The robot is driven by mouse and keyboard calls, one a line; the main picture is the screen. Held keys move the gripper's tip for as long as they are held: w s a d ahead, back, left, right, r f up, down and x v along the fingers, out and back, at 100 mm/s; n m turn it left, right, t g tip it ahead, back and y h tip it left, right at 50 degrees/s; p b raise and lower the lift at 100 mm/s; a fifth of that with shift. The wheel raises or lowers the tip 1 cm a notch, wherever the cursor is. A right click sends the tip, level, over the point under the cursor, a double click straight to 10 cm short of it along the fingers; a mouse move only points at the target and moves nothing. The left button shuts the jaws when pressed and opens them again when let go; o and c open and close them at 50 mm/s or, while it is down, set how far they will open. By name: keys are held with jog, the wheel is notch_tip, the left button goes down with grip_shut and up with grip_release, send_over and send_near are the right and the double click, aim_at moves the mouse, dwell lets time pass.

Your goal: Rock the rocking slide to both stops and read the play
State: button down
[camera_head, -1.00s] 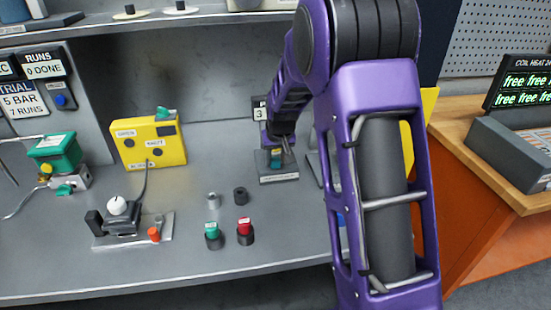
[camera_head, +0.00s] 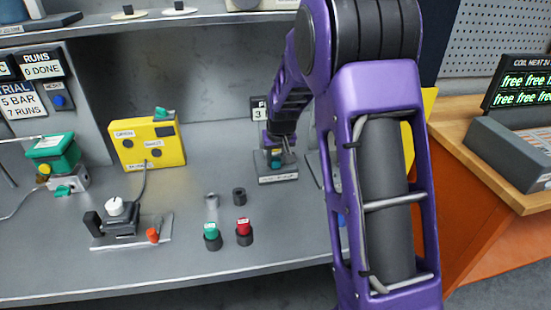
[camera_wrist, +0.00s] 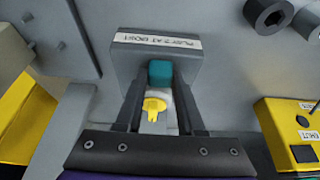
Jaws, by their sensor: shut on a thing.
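A grey block-like fixture with a white label (camera_wrist: 190,60) stands on the bench; it shows small in the head view (camera_head: 278,180), below my gripper (camera_head: 277,148). A teal piece (camera_wrist: 161,73), which I take to be the rocking slide, sits in the fixture's middle. A yellow pointer-like part (camera_wrist: 154,106) lies just in front of it, between my fingers. In the wrist view my gripper (camera_wrist: 160,84) has its two dark fingers on either side of the teal piece and is shut on it. The contact faces are hidden, and I cannot read any play.
A yellow box (camera_head: 147,146) stands to the left, with a black-and-white device (camera_head: 117,222) on a plate in front. Green (camera_head: 211,236) and red (camera_head: 243,232) capped parts stand near the bench's front. My arm hides the right side.

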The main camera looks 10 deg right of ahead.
jog(key=shift+d, duration=0.9)
dwell(0.9)
jog(key=shift+a+b, duration=0.3)
jog(key=shift+a, duration=0.35)
dwell(0.9)
jog(key=shift+c, duration=2.2)
grip_release()
